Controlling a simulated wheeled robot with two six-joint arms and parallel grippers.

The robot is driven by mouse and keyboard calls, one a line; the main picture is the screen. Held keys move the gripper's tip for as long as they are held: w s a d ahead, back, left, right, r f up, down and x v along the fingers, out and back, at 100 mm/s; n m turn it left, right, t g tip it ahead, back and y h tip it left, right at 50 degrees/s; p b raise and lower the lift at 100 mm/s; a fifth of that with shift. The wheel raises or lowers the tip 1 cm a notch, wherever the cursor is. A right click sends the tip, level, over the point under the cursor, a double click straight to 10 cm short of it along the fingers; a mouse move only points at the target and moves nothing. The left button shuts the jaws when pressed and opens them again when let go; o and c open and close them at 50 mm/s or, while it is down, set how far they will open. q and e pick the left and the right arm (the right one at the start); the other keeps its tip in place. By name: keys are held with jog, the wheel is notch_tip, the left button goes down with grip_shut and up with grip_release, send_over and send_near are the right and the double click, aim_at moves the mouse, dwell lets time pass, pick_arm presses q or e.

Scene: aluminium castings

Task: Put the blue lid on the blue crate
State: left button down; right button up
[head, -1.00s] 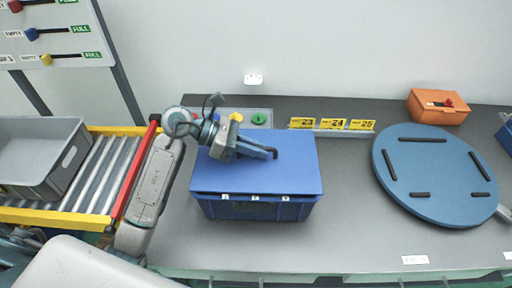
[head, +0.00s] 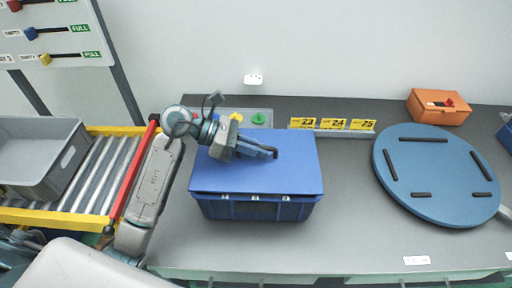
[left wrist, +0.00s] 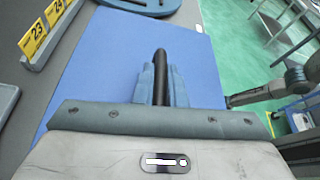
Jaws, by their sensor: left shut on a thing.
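The blue lid (head: 290,172) lies flat over the top of the blue crate (head: 260,209) on the grey table, covering its opening. The crate's front wall shows below the lid's front edge. My left gripper (head: 274,153) is above the lid's middle, shut on its dark handle. In the left wrist view the lid (left wrist: 104,72) fills the middle, and the fingers (left wrist: 160,85) are closed around the black handle (left wrist: 160,62). Whether the lid is fully seated at every edge cannot be told. My right gripper is not seen in the head view.
A round blue board (head: 436,177) with black bars lies to the right. An orange box (head: 438,107) stands at the back right. Yellow number cards (head: 333,124) stand behind the crate. A grey bin (head: 66,170) sits on the roller conveyor (head: 93,178) at left.

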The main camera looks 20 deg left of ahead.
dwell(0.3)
pick_arm(q)
jog(key=shift+s+d+r+b, duration=0.2)
jog(key=shift+s+b, duration=0.15)
jog(key=shift+b, duration=0.15)
jog(key=shift+f, duration=0.15)
jog(key=shift+s+d+r+b, duration=0.1)
jog(key=shift+s+r+b, duration=0.15)
jog(key=shift+r+b, duration=0.25)
jog(key=shift+f, duration=0.1)
dwell(0.4)
